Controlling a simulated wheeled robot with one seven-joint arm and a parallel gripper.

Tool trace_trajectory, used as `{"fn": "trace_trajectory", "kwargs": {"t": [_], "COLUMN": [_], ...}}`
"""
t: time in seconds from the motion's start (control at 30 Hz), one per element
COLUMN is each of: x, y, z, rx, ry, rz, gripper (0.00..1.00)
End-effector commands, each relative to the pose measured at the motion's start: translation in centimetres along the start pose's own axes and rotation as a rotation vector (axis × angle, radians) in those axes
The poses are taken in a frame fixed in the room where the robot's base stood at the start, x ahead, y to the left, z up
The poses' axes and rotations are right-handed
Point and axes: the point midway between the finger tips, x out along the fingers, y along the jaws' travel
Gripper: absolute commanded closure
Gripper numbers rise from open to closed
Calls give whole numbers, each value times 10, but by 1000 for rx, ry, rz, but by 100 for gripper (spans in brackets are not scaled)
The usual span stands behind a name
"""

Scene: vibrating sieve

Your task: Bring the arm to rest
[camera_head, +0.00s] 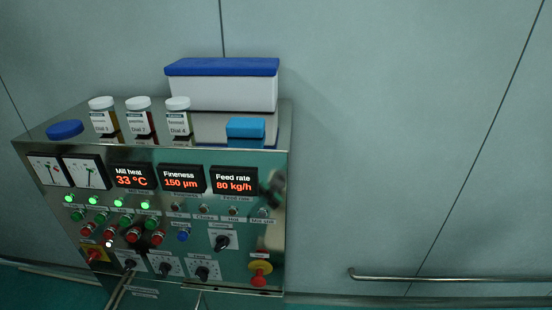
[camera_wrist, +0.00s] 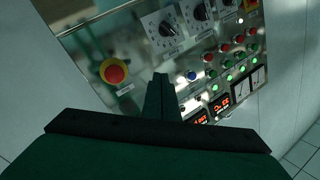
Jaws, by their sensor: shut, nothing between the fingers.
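My gripper (camera_wrist: 159,80) shows in the wrist view as a dark, narrow pair of fingers, shut with nothing held. It points toward the steel control panel (camera_wrist: 140,50), which appears turned over in that view. The fingers appear in front of the panel, between the red emergency button (camera_wrist: 115,72) and the small lamps and buttons. I cannot tell the exact gap, but no contact is visible.
On the cabinet top stand several labelled jars (camera_head: 139,118), a white box with a blue lid (camera_head: 222,85), a small blue box (camera_head: 246,128) and a blue round lid (camera_head: 65,129). The displays (camera_head: 182,178) are lit. A wall rail (camera_head: 450,276) runs at right. The wall area there is clear.

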Motion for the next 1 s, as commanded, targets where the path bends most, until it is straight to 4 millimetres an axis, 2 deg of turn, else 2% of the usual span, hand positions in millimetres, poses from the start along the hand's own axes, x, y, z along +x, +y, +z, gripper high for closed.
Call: {"fn": "trace_trajectory", "kwargs": {"t": [0.03,0.1,0.3,0.6,0.8,1.0], "x": [-20,-44,-112,-205,-242,-250], "y": [12,23,45,49,42,40], "z": [1,1,-2,-14,-22,-25], "rx": [-32,-80,-215,-404,-488,-506], "ry": [-5,-8,-28,-87,-124,-132], "rz": [34,72,176,309,362,372], "gripper": [100,100,100,100,100,100]}}
